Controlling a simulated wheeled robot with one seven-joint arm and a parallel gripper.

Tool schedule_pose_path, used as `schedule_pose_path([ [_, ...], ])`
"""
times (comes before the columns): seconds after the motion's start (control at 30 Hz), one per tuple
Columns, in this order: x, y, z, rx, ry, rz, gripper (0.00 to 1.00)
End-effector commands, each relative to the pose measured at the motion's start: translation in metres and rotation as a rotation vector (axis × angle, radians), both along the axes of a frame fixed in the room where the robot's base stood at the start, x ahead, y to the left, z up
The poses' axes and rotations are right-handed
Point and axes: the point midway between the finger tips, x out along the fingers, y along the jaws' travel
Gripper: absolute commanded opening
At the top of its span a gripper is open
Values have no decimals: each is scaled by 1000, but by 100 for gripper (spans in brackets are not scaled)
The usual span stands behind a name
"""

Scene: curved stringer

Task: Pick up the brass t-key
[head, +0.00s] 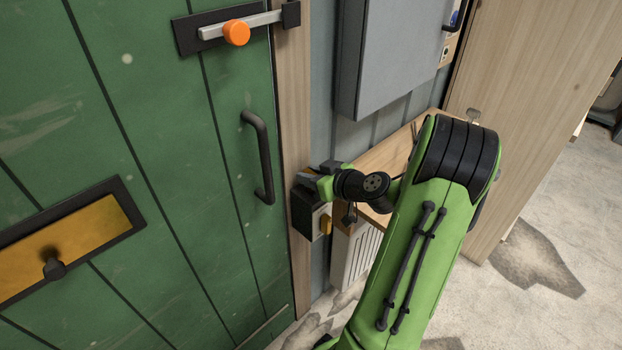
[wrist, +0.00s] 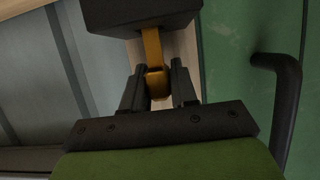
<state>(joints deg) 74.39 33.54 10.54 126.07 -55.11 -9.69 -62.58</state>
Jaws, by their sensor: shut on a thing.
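The brass t-key (wrist: 152,48) shows in the wrist view as a yellow-brown stem running from a dark box (wrist: 140,12) to a wider end between my fingers. My gripper (wrist: 157,78) is shut on that end, with one dark finger on each side. The stem still meets the box; how deep it sits is hidden. In the head view my gripper (head: 314,182) is at the top of the dark box (head: 304,212) beside the door frame. The held part of the key cannot be made out there.
A green door with a black handle (head: 258,158) and an orange-knobbed latch (head: 236,32) is close on the left. A grey cabinet (head: 385,55) hangs above. A wooden shelf (head: 385,155) and a tall wooden panel (head: 545,100) stand right. A yellow piece (head: 326,223) shows on the box.

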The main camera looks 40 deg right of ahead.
Motion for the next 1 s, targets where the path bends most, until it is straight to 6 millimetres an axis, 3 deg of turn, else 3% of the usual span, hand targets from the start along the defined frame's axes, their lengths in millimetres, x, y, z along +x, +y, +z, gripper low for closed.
schedule_pose_path([
  [0.33, 0, 0, 65, -5, -3, 1, 0],
  [0.57, -54, -3, 58, 2, 1, -9, 0],
  [0.8, -133, -5, 59, 1, -1, -10, 0],
  [1.0, -172, -5, 59, -1, -2, -3, 0],
])
